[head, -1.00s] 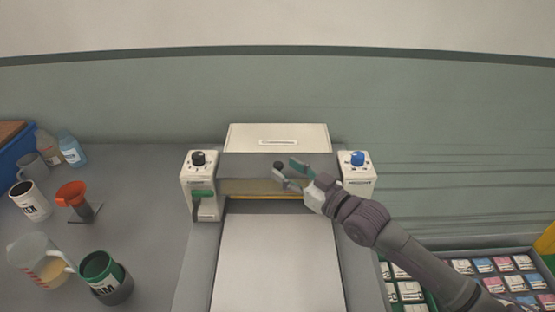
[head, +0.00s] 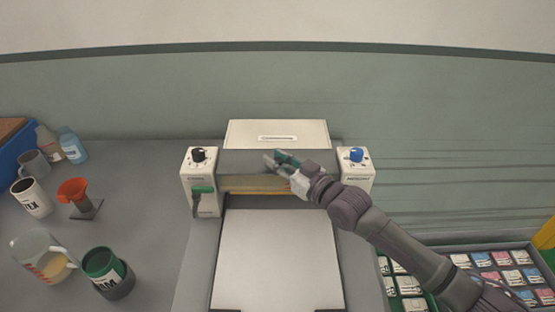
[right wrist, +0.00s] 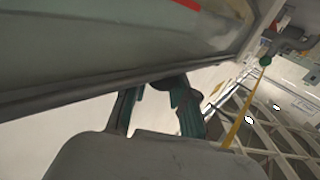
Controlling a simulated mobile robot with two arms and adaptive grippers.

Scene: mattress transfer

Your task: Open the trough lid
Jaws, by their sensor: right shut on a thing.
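The trough lid (head: 236,162) is a grey panel across the white machine, between its two control posts. A translucent yellowish front (head: 250,184) shows just below it. My right gripper (head: 276,160) reaches in from the right and is at the lid. In the right wrist view its green-tipped fingers (right wrist: 158,100) are shut on a small dark knob (right wrist: 168,82) beside a long dark edge. The knob is mostly hidden in the head view. My left gripper is out of view.
The left post has a black dial (head: 198,155) and green lever (head: 203,190); the right post has a blue dial (head: 356,154). A pale flat bed (head: 275,260) lies in front. Cups and a jug (head: 42,256) stand left; a tray of packets (head: 510,272) lies right.

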